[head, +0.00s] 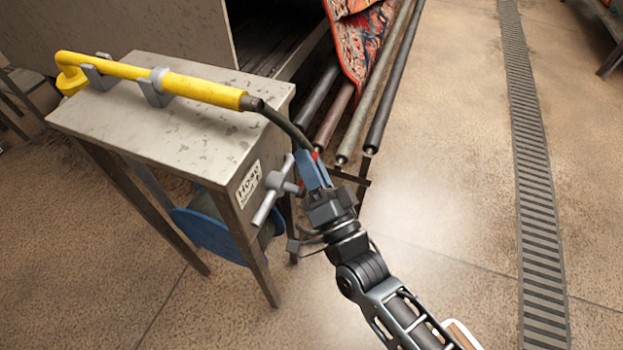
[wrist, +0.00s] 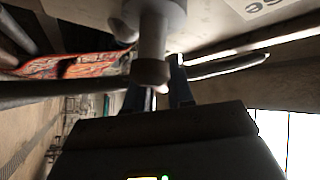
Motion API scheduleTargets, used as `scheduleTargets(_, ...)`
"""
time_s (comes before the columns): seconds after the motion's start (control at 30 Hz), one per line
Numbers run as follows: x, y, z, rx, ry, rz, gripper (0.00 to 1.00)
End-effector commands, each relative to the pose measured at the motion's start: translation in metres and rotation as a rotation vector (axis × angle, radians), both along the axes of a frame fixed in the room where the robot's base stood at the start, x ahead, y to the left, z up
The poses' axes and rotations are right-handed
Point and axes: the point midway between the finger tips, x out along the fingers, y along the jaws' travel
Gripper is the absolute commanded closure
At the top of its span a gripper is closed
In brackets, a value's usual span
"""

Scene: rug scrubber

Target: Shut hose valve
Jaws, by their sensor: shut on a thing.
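The hose valve (head: 275,184) is a grey metal fitting with a crossbar on the right end of the metal stand, beside a "HOSE" label (head: 249,184). In the head view my gripper (head: 312,167), with blue fingers, is at the valve's right side. In the wrist view the grey valve body (wrist: 153,38) with a dark collar comes down toward my fingers (wrist: 160,95). My gripper is shut on a thin part of the valve at the collar, which looks like its handle. The exact contact is mostly hidden behind the fingers.
A yellow wand (head: 150,76) lies in brackets on the stand's top (head: 190,130); its dark hose (head: 287,125) drops close to my gripper. A blue disc (head: 215,235) is under the stand. Rollers (head: 395,75) with a patterned rug are behind.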

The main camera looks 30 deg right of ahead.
Motion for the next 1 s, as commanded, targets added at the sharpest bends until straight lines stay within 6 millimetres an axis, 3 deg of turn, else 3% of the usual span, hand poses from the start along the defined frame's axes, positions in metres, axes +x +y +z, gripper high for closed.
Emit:
scheduleTargets(0.03, -0.001, 0.003, -0.007, -0.035, -0.028, 0.004, 1.00)
scheduleTargets(0.6, -0.014, 0.021, 0.010, -0.465, -0.338, 0.003, 1.00)
scheduleTargets(1.0, -0.021, 0.029, 0.014, -0.661, -0.480, 0.003, 1.00)
